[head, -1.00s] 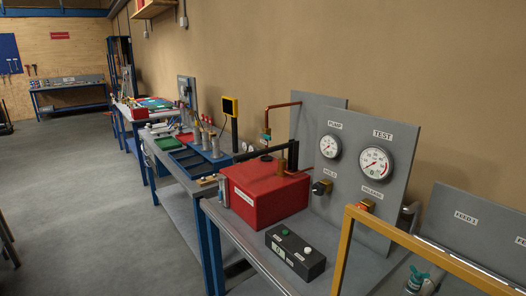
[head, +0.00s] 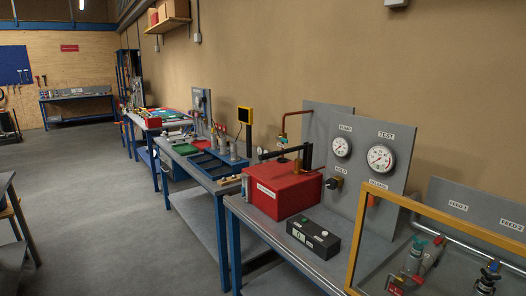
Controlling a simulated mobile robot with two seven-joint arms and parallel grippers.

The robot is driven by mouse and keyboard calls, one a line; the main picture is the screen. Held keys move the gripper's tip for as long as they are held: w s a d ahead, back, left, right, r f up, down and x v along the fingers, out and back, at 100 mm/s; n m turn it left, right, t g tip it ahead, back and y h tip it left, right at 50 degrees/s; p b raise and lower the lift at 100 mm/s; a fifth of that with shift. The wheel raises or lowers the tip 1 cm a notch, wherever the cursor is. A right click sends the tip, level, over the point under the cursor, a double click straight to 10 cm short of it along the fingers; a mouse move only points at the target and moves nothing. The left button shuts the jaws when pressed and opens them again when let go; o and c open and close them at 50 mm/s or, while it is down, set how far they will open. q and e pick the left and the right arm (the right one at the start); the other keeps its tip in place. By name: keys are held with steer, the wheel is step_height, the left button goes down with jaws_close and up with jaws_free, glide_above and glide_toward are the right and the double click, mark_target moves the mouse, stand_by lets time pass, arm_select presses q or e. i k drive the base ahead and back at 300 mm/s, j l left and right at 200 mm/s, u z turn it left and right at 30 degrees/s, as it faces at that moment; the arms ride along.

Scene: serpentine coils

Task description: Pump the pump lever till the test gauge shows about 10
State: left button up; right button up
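The red pump box (head: 283,189) stands on the grey bench. The black pump lever (head: 285,152) lies nearly level above it, running left from a brass upright at the box's right end. The white round TEST gauge (head: 381,158) is on the grey upright panel (head: 345,117), right of the PUMP gauge (head: 341,147). The TEST needle is too small to read. The black HOLD knob (head: 336,183) sits below the PUMP gauge. Neither gripper is in view.
A blue tray (head: 214,166) is on the bench to the left. The floor at left is open.

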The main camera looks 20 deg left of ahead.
mark_target(274, 153)
steer(key=u, duration=1.65)
steer(key=i+u, duration=0.4)
steer(key=i+l+u, duration=0.15)
steer(key=i+u, duration=0.15)
steer(key=u, duration=0.15)
steer(key=i+l, duration=0.2)
steer(key=i, duration=0.25)
steer(key=i+l, duration=0.15)
steer(key=i, duration=0.3)
steer(key=i+l, duration=0.2)
steer(key=i, duration=0.25)
steer(key=i+z, duration=0.2)
steer(key=z, duration=0.2)
steer(key=i+z, duration=0.2)
steer(key=z, duration=0.25)
steer(key=i+j+z, duration=0.15)
steer(key=z, duration=0.25)
